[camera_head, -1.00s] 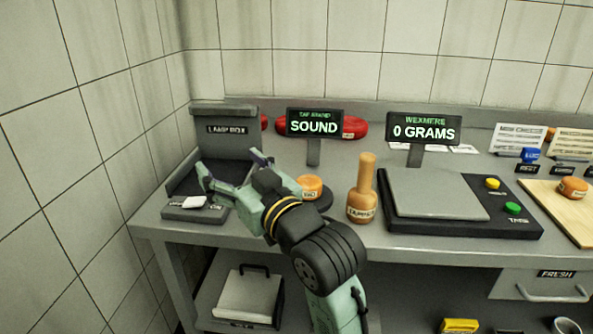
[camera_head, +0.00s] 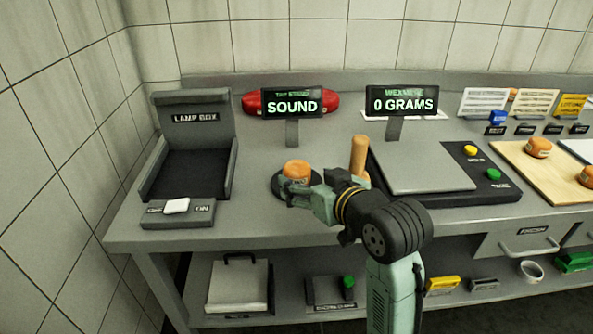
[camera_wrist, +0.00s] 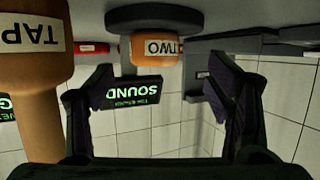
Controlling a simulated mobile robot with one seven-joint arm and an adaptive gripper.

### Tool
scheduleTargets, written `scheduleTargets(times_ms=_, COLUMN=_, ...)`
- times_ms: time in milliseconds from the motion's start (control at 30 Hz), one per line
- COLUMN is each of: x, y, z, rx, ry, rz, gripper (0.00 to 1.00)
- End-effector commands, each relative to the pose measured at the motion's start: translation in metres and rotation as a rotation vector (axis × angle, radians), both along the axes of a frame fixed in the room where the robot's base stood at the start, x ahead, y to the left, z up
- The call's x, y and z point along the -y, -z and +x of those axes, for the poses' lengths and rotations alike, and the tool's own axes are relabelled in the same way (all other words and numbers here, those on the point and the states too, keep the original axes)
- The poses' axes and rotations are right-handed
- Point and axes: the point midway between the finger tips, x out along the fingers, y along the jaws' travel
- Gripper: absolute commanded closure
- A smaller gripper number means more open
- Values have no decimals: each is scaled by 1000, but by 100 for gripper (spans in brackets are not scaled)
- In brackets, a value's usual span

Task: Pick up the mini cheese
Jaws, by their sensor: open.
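A small orange cheese (camera_head: 297,170) with a pale label sits on the round dark tap stand (camera_head: 279,186), left of the tapper. In the wrist view, which is upside down, the cheese (camera_wrist: 150,52) reads "TWO" and rests on the dark disc (camera_wrist: 155,18). My gripper (camera_head: 303,193) is just in front of the cheese and partly covers its lower right side in the head view. In the wrist view my gripper (camera_wrist: 155,88) is open, and the cheese shows in the gap between its fingers, beyond the tips. Whether a finger touches it cannot be told.
A wooden tapper (camera_head: 359,155) stands close right of the cheese, large in the wrist view (camera_wrist: 32,80). The lamp box (camera_head: 190,165) is left, its switch in front. The scale (camera_head: 420,168) reads 0 GRAMS. More orange cheeses (camera_head: 538,147) lie on a wooden board at right.

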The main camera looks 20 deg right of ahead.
Motion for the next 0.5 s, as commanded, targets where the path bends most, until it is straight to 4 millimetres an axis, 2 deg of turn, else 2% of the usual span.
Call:
scheduleTargets(times_ms=167, x=1, y=2, z=14, rx=-2, ry=0, rz=2, gripper=27)
scheduleTargets(times_ms=400, x=2, y=12, z=48, rx=-2, ry=-2, rz=1, gripper=27)
scheduleTargets(times_ms=500, x=1, y=14, z=54, rx=0, ry=0, rz=0, gripper=27)
